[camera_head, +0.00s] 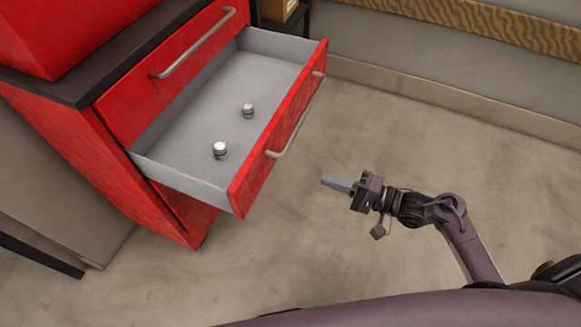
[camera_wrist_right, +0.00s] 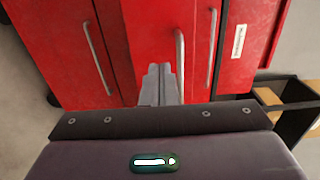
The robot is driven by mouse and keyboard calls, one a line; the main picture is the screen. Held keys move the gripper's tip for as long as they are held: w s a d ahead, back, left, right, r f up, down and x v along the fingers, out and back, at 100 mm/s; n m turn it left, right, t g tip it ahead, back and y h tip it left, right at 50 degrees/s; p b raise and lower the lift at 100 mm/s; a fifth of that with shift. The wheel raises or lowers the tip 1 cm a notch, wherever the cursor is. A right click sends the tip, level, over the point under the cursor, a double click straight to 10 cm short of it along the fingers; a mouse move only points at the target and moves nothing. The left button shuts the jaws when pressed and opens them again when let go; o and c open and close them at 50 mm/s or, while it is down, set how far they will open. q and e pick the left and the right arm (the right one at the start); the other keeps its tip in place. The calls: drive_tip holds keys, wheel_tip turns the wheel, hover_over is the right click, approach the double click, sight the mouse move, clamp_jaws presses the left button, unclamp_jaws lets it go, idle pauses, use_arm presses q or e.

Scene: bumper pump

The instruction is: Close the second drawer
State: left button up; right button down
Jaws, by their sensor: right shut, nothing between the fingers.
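The second drawer (camera_head: 262,155) of a red cabinet stands pulled out in the head view. Its inside is grey, and two small metal cylindrical parts (camera_head: 220,150) (camera_head: 248,110) stand in it. A long metal handle (camera_head: 298,118) runs along its red front. My right gripper (camera_head: 327,182) is shut and empty, to the right of the drawer front and apart from it in the head view. In the right wrist view its fingertips (camera_wrist_right: 159,72) point toward the red fronts, beside a metal handle (camera_wrist_right: 180,65). My left gripper is not in view.
The top drawer (camera_head: 165,70) above is shut, under a dark cabinet top (camera_head: 75,88). A wall (camera_head: 450,60) with a baseboard runs along the back. The floor (camera_head: 400,150) right of the drawer is clear. A dark shelf with a box (camera_head: 279,10) stands behind the cabinet.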

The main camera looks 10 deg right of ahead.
sight(267, 160)
drive_tip(key=x, duration=1.3)
drive_tip(key=shift+w+a, duration=0.1)
drive_tip(key=shift+a, duration=0.1)
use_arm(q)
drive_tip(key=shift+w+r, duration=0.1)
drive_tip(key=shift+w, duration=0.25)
use_arm(e)
drive_tip(key=shift+w+a, duration=0.1)
drive_tip(key=shift+a, duration=0.05)
